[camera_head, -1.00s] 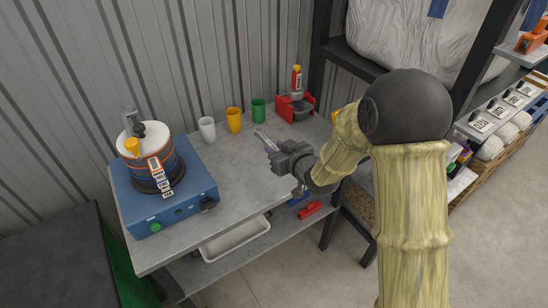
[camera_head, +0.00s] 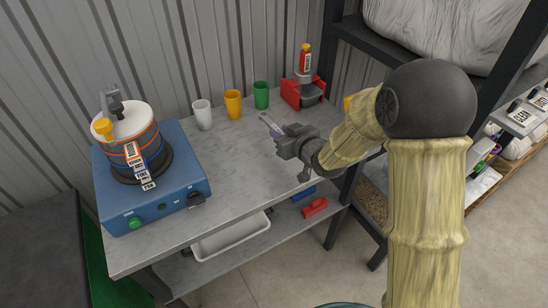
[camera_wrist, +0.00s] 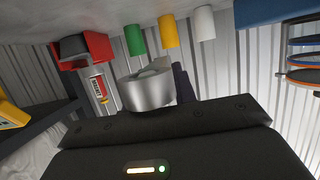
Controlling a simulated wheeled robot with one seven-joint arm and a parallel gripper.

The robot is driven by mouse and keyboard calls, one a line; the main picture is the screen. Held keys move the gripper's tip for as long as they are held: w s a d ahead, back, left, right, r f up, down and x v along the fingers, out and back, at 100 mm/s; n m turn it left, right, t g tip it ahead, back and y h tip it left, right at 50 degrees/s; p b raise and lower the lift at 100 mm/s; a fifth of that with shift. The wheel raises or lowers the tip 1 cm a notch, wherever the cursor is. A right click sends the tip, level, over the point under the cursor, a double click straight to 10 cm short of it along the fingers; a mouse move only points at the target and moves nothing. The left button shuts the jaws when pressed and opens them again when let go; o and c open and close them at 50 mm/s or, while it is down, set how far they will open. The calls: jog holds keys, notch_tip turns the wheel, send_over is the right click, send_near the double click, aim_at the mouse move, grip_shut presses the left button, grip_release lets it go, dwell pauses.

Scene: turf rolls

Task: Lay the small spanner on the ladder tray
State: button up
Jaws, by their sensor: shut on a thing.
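My gripper (camera_head: 288,143) is above the grey workbench in the head view, shut on a small silver spanner (camera_head: 268,123). The spanner sticks out past the jaws toward the back of the bench. In the wrist view, its rounded metal end (camera_wrist: 147,91) shows large beyond the dark gripper body; the gripped part is hidden. I cannot make out a ladder tray in either view.
The workbench (camera_head: 240,170) carries a blue machine (camera_head: 150,205) with a drum, several cups (camera_head: 233,104) and a red holder with a bottle (camera_head: 304,75). A white bin (camera_head: 232,238) sits on its lower shelf. Black shelving stands right; floor is clear in front.

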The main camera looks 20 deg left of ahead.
jog(key=shift+w+f, duration=0.1)
jog(key=shift+f, duration=0.35)
send_over(282, 165)
jog(key=shift+w+a+f, duration=0.1)
jog(key=shift+f, duration=2.95)
jog(key=shift+f, duration=1.9)
jog(key=o, duration=1.1)
jog(key=shift+f, duration=0.1)
jog(key=shift+c, duration=0.2)
